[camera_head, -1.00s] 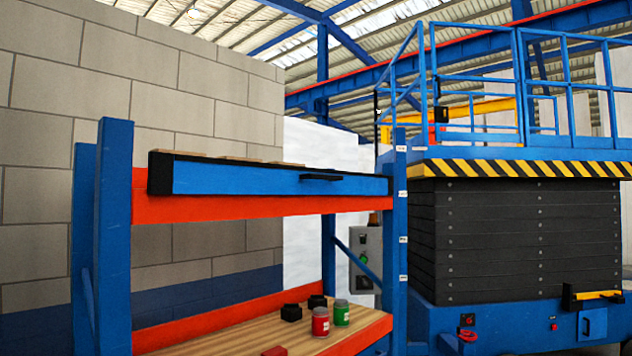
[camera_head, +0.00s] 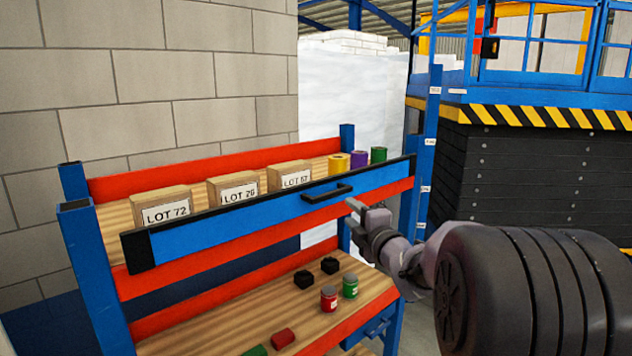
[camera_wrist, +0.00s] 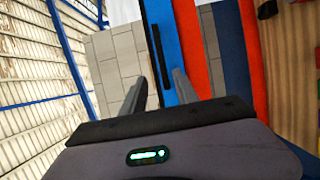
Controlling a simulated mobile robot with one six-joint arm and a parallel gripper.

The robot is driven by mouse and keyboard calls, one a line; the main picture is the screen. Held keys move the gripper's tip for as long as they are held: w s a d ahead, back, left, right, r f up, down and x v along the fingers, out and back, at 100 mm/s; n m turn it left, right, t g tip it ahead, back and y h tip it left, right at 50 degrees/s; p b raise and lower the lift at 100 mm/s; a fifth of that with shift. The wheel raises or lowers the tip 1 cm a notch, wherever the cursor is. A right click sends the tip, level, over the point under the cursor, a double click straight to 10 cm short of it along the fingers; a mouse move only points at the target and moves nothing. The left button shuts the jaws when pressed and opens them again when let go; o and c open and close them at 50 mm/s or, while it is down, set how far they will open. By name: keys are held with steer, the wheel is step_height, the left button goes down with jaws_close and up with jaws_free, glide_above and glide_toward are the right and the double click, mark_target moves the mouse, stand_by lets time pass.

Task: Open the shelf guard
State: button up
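The shelf guard (camera_head: 235,220) is a long blue panel with black end caps, standing upright along the front of the upper shelf. A black bar handle (camera_head: 327,193) sits on its face, right of the middle. My gripper (camera_head: 356,207) is just right of and below the handle in the head view, apart from it as far as I can tell. In the wrist view, my gripper (camera_wrist: 157,85) has its two grey fingers spread apart with nothing between them. The handle (camera_wrist: 157,58) shows there ahead of the fingertips, running lengthwise along the blue guard (camera_wrist: 167,30).
Boxes marked LOT 72 (camera_head: 164,208), LOT 76 (camera_head: 234,189) and LOT 57 (camera_head: 290,176) stand behind the guard with several coloured rolls (camera_head: 358,159). Jars (camera_head: 329,298) and black blocks (camera_head: 304,279) are on the lower shelf. A blue upright (camera_head: 95,270) stands at the left.

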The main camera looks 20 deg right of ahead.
mark_target(333, 195)
steer(key=w+p, duration=0.1)
steer(key=w, duration=0.3)
steer(key=w+p, duration=0.1)
steer(key=w, duration=0.4)
steer(key=w+p, duration=0.2)
steer(key=w, duration=0.2)
steer(key=shift+w+d, duration=0.15)
steer(key=shift+d, duration=0.2)
steer(key=shift+w+d+f, duration=0.15)
steer(key=shift+w, duration=0.5)
steer(key=shift+s, duration=0.15)
steer(key=shift+c, duration=0.5)
jaws_close()
